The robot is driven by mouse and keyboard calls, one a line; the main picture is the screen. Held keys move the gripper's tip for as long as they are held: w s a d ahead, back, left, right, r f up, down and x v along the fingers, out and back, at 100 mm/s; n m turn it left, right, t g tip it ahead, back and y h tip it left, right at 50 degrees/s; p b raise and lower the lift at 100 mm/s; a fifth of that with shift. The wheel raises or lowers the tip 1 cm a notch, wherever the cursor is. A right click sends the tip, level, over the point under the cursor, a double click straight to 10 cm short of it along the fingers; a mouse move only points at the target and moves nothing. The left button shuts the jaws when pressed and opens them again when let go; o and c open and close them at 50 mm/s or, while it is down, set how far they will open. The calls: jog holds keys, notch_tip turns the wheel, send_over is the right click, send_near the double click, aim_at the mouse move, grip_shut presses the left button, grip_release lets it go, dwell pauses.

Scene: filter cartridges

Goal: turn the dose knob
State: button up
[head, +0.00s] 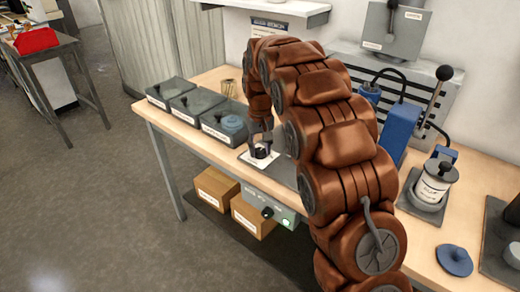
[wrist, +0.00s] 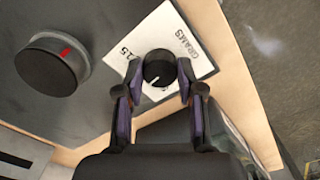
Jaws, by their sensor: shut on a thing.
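The dose knob (wrist: 158,66) is small, round and black with a white pointer line. It sits on a white card printed "GRAMS" and "15" (wrist: 184,40) in the wrist view. The pointer line lies on the side toward my gripper, slanting slightly left. My gripper (wrist: 159,80) has one finger on each side of the knob and is shut on it. In the head view my gripper (head: 262,138) is over the card (head: 256,163) near the bench's front edge, and my arm hides part of the area behind it.
A larger dark knob with a red mark (wrist: 48,68) stands to the left in the wrist view. In the head view, labelled dark bins (head: 190,105) line the bench's left side. A blue lever press (head: 400,125) and a canister (head: 434,182) stand right of my arm.

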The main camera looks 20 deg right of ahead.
aim_at(260, 150)
jog(key=shift+m, duration=0.6)
jog(key=o, duration=1.1)
jog(key=shift+o, duration=0.2)
notch_tip(260, 150, up, 12)
dwell(0.4)
